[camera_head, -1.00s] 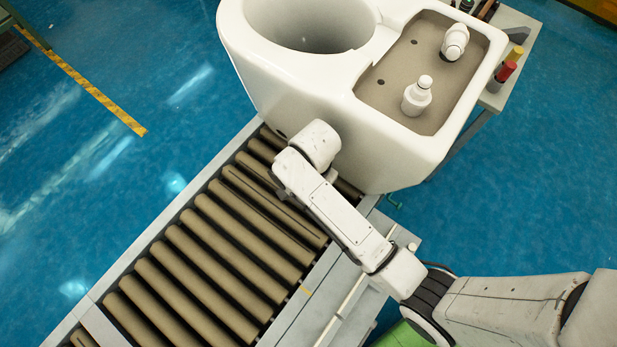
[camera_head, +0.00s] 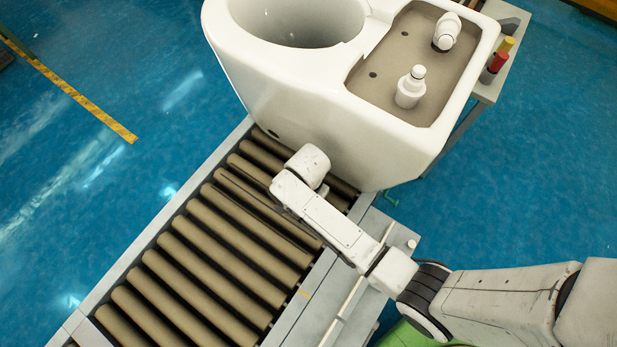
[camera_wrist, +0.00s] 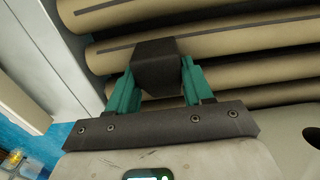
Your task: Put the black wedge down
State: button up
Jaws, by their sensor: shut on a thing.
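The black wedge (camera_wrist: 158,68) shows in the wrist view between the two green fingers of my gripper (camera_wrist: 156,85). My gripper is shut on it. The wedge is over the tan conveyor rollers (camera_wrist: 220,45); I cannot tell whether it touches them.
The white toilet (camera_head: 290,110) stands on the conveyor's far end, with white fittings (camera_head: 410,88) in its tank. The conveyor's grey side rail (camera_head: 165,215) borders the rollers. A small table with red and yellow items (camera_head: 497,62) stands at upper right. The nearer rollers are bare.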

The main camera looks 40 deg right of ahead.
jog(key=shift+f, duration=0.15)
jog(key=o, duration=1.2)
jog(key=shift+c, duration=0.2)
notch_tip(320, 180, up, 12)
jog(key=p, duration=0.2)
jog(key=shift+r+p, duration=0.2)
jog(key=shift+p, duration=0.1)
